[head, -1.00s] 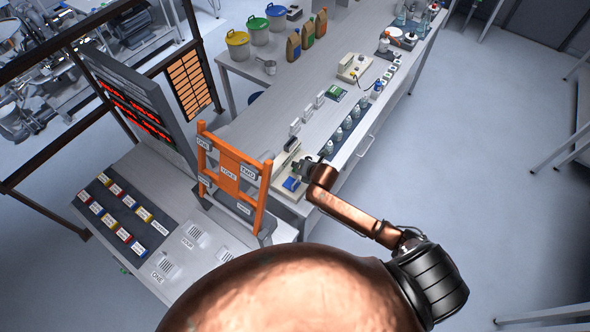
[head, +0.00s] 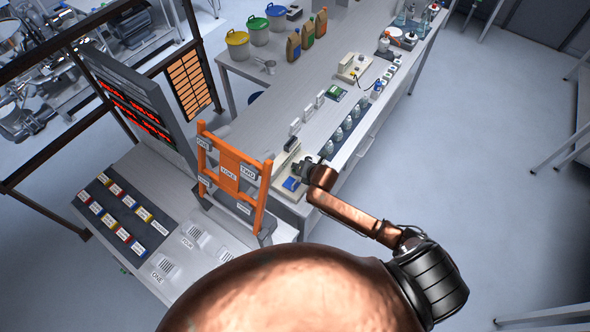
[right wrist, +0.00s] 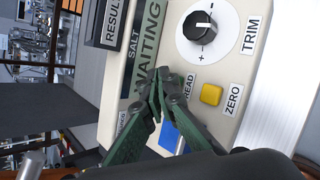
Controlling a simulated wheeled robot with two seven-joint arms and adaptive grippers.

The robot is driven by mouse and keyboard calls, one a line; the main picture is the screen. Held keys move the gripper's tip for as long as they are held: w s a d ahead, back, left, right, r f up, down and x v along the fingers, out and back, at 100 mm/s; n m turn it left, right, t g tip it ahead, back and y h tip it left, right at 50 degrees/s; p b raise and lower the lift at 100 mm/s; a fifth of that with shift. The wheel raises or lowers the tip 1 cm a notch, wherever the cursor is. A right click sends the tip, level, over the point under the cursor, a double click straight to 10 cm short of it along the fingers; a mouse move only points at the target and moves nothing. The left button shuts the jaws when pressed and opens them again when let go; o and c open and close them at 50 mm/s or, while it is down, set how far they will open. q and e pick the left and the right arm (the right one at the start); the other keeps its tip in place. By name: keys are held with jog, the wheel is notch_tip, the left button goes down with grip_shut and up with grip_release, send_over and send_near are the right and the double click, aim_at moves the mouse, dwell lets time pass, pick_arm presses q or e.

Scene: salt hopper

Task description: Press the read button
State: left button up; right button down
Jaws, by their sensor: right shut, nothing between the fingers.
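The tester (head: 288,170), a cream-coloured instrument, stands at the near end of the long bench. In the right wrist view its panel (right wrist: 203,58) carries a READ label (right wrist: 188,85), and a yellow button (right wrist: 211,94) beside a ZERO label. My right gripper (right wrist: 165,80) is shut and empty, its green fingertips right beside the READ label. They cover the spot where a button would sit, so I see no read button and cannot tell contact. My right gripper also shows over the instrument in the head view (head: 299,170). My left gripper is not in view.
A black TRIM knob (right wrist: 203,26) and a display reading WAITING (right wrist: 145,50) are on the panel. A blue part (right wrist: 171,137) lies behind the fingers. An orange frame (head: 229,172) stands left of the instrument. Small bottles (head: 337,134) line the bench behind.

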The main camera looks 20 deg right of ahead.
jog(key=shift+f, duration=0.6)
dwell(0.7)
dwell(0.4)
jog(key=shift+r+p, duration=0.9)
jog(key=shift+r, duration=0.1)
jog(key=shift+r, duration=0.1)
notch_tip(320, 180, up, 3)
jog(key=p, duration=0.3)
jog(key=shift+r, duration=0.95)
